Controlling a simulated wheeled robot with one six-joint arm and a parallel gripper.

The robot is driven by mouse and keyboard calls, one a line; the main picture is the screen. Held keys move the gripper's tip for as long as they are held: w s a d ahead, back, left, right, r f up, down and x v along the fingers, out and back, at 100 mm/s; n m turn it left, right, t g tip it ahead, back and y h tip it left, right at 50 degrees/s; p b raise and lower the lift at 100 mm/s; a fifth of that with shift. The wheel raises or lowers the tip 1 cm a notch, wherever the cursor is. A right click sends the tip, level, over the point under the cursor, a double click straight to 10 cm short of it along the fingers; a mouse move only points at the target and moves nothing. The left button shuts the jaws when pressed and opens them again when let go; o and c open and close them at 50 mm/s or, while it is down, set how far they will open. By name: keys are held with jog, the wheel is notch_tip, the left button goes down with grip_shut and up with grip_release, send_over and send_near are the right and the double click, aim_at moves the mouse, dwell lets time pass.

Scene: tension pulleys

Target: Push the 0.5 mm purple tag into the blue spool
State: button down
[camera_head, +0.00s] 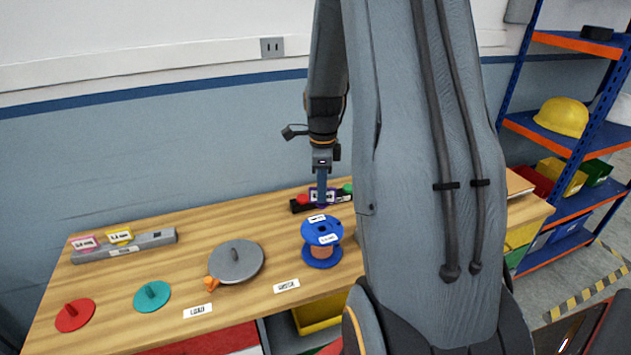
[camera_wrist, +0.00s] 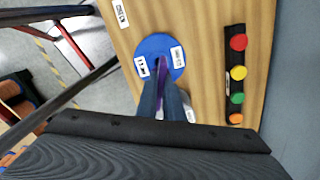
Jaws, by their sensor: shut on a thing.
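The blue spool (camera_head: 321,230) stands upright on the wooden bench, with copper-coloured winding between its flanges and white labels on its top. In the wrist view its top flange (camera_wrist: 158,43) lies just beyond my fingertips. My gripper (camera_head: 322,186) points down above the back of the spool, shut on the purple tag (camera_head: 322,204). In the wrist view the purple tag (camera_wrist: 160,70) shows as a thin strip between the fingers of my gripper (camera_wrist: 164,84), over the spool's middle. Whether its tip touches or enters the spool is hard to tell.
A black button strip (camera_wrist: 233,85) lies behind the spool, close to the gripper. A grey holder (camera_head: 150,243) with a pink tag (camera_head: 84,243) and a yellow tag (camera_head: 119,235) stands left. A grey disc (camera_head: 236,262), teal disc (camera_head: 152,296) and red disc (camera_head: 75,315) lie on the bench.

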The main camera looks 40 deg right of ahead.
aim_at(322, 208)
jog(key=shift+s+d+f+b, duration=0.1)
jog(key=shift+s+f+b, duration=0.05)
jog(key=shift+f+b, duration=2.85)
jog(key=shift+f+p, duration=0.45)
jog(key=shift+p, duration=0.15)
jog(key=shift+f, duration=0.2)
jog(key=shift+f, duration=0.2)
jog(key=shift+f+b, duration=0.35)
jog(key=shift+f, duration=0.55)
jog(key=c, duration=1.8)
grip_release()
